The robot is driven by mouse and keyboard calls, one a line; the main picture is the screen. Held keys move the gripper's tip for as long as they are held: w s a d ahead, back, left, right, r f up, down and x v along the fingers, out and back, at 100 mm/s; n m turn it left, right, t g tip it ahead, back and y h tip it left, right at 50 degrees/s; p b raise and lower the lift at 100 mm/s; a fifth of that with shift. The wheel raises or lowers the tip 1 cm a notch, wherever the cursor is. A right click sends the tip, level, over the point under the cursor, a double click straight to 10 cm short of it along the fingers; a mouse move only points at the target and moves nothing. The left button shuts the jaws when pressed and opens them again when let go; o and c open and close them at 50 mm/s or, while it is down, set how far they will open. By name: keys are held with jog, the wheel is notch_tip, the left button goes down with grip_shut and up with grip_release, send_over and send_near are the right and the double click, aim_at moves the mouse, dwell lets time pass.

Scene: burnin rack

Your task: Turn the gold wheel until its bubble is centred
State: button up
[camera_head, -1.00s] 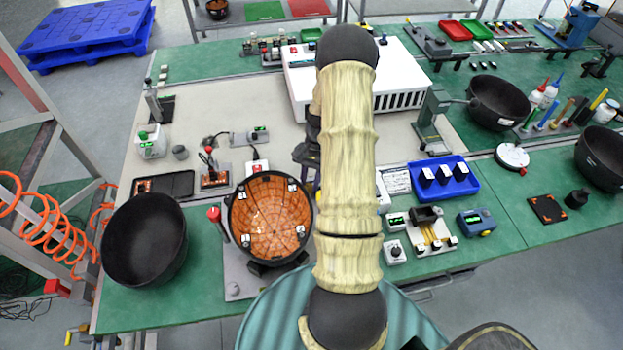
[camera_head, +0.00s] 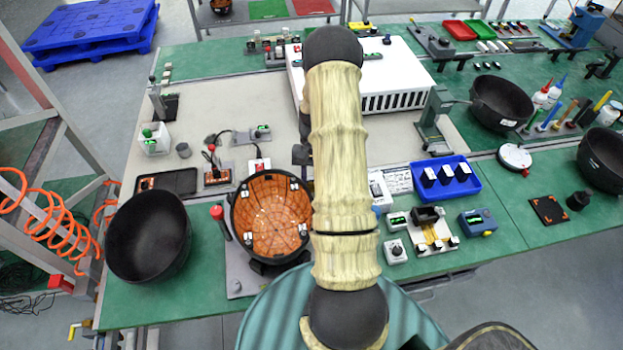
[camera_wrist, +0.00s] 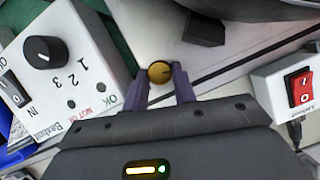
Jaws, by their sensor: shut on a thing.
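The gold wheel (camera_wrist: 159,72) is a small round knob with a dark line across it, in the upper middle of the wrist view. My gripper (camera_wrist: 161,76) has its two purple fingers on either side of the wheel and is shut on it. A lit strip (camera_wrist: 146,169) with a yellow bar and a green dot shows on the dark body below. I cannot make out a bubble for the wheel. In the head view my arm hides the wheel and the fingers.
A white dial box (camera_wrist: 65,60) is left of the fingers, and a red rocker switch (camera_wrist: 300,88) is at right. In the head view, a copper-lined bowl (camera_head: 270,217) and black bowl (camera_head: 148,237) stand left of my arm; a blue tray (camera_head: 445,180) stands right.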

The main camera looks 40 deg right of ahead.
jog(key=o, duration=1)
jog(key=p+v, duration=0.2)
jog(key=v, duration=0.2)
jog(key=p+v, duration=0.3)
jog(key=v, duration=0.1)
jog(key=shift+w, duration=0.25)
jog(key=shift+s, duration=0.15)
jog(key=shift+a, duration=0.1)
